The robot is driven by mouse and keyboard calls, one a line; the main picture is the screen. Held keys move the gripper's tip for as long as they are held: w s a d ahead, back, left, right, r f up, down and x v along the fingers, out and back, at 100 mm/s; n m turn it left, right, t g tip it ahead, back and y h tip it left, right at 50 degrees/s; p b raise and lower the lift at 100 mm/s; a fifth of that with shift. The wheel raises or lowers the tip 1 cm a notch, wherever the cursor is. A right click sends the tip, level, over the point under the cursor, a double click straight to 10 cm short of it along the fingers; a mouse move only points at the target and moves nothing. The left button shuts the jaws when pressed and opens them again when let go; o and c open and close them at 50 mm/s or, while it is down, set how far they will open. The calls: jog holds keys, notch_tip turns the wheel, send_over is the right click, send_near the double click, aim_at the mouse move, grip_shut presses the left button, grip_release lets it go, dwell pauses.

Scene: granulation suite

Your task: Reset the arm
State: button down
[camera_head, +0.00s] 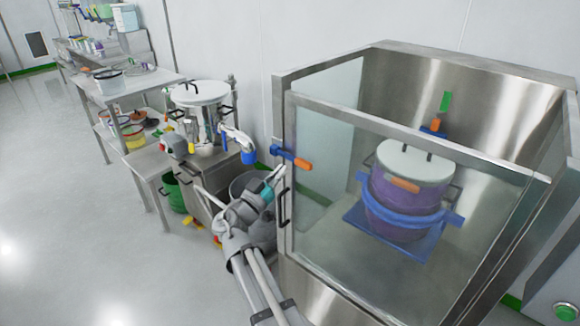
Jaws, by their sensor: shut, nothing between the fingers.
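My arm (248,262) rises from the bottom edge, left of the glass-fronted steel cabinet. My gripper (279,172) is at its upper end, small in the picture, near the cabinet's left front edge. Its slim fingers look shut, with nothing seen between them. It is close below the blue and orange latch (291,157) in the picture; I cannot tell whether they touch.
The cabinet (310,268) has a door handle (284,207) beside my arm. Inside, a purple lidded vessel (388,190) stands in a blue holder. Left are a white-lidded steel vessel (200,93), steel tables (150,79) and a green bin (173,193). The left floor is clear.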

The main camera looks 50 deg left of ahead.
jog(key=shift+s+d+f, duration=0.1)
jog(key=shift+s+f, duration=0.05)
jog(key=shift+s, duration=0.35)
jog(key=shift+s, duration=0.1)
dwell(0.4)
